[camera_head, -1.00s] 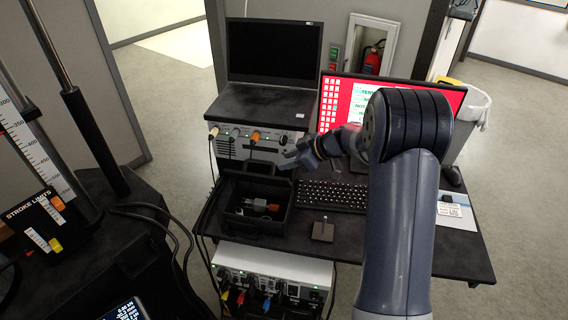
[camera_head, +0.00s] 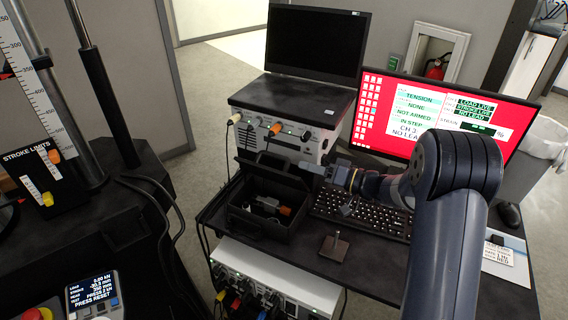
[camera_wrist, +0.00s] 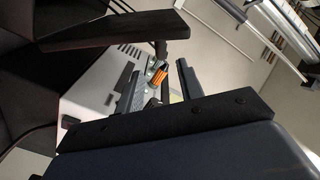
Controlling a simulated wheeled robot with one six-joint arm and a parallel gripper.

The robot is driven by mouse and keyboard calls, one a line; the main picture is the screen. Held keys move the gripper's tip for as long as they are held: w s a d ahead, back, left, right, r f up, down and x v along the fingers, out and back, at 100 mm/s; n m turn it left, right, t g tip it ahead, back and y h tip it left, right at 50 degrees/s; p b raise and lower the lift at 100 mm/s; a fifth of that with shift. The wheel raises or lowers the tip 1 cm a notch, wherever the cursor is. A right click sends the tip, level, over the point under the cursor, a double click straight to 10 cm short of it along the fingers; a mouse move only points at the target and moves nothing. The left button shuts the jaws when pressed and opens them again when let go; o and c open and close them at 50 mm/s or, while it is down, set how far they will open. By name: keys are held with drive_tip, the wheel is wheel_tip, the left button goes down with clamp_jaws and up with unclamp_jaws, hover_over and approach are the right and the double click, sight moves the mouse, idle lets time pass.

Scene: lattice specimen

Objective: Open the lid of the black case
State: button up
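The black case (camera_head: 258,228) sits on the desk in the head view. Its lid (camera_head: 275,172) stands raised along the back edge, with a handle on its top edge. Grey and orange-ended items (camera_head: 270,207) lie inside. My gripper (camera_head: 311,171) is at the upper right corner of the lid; I cannot tell whether it touches it. In the wrist view, my gripper's two fingers (camera_wrist: 158,85) stand apart with nothing seen held between them. An orange plug shows behind the gap. A long dark bar crosses the upper left there; I cannot tell what it is.
A white instrument (camera_head: 270,135) with cables and a dark monitor (camera_head: 318,42) stands behind the case. A keyboard (camera_head: 362,212) and a red screen (camera_head: 440,110) are to the right. A small stand (camera_head: 333,247) is in front. Another cabled unit (camera_head: 275,278) sits below the desk.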

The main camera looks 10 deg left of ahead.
sight(284, 159)
drive_tip(key=p+x, duration=0.1)
drive_tip(key=x, duration=1)
drive_tip(key=shift+p, duration=0.3)
drive_tip(key=shift+c, duration=0.2)
clamp_jaws()
